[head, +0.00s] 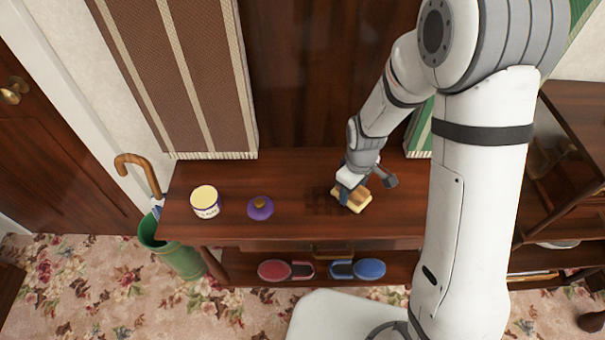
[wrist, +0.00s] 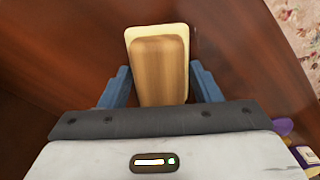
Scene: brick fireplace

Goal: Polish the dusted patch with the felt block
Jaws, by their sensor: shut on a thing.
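The felt block (head: 358,202) has a wooden back and a cream felt base. It is on or just above the wooden tabletop, right of the dusted patch; I cannot tell if it touches. In the wrist view the block (wrist: 160,65) sits between the blue fingers of my gripper (wrist: 160,88). My gripper (head: 351,192) is shut on the block's wooden back. The dusted patch (head: 321,201) shows as a darker, mottled area on the tabletop, just left of the block. Part of it may be hidden by the block and gripper.
A green bin (head: 180,257) holding a cane stands left.

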